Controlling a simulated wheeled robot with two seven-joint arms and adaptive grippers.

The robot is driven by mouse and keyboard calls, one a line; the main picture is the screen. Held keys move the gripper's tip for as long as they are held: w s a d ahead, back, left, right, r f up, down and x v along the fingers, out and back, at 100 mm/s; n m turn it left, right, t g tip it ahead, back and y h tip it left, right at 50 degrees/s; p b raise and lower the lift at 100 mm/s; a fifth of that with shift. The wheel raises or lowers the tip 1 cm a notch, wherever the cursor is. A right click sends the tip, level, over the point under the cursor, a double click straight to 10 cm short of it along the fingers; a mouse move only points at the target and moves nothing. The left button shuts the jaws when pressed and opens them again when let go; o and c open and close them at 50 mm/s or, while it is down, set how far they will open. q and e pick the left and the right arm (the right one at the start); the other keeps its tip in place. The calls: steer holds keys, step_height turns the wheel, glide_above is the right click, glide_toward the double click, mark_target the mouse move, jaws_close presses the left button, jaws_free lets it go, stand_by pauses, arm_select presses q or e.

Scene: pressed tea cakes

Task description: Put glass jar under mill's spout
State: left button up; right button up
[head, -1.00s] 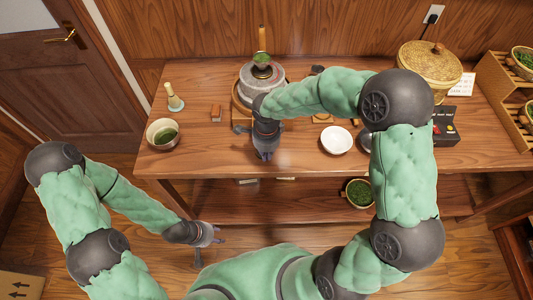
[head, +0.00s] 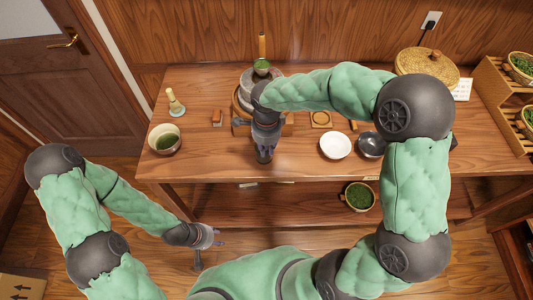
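The grey stone mill (head: 246,78) stands on a round wooden base at the back of the table, partly hidden by my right forearm and wrist. Its spout is hidden or too small to tell. I cannot make out the glass jar; it may be clear against the wood or hidden by my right arm. My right gripper (head: 265,156) points down toward the table's front edge, in front of the mill. Its fingers are too small and dark to show whether they are apart or hold something. My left gripper (head: 208,252) is low, in front of the table, with its fingers spread and empty.
A white bowl (head: 335,146) and a dark bowl (head: 371,145) stand right of my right gripper. A woven basket (head: 428,68) is at the back right.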

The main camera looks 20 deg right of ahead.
steer(key=shift+r+p, duration=0.5)
steer(key=shift+r, duration=2.25)
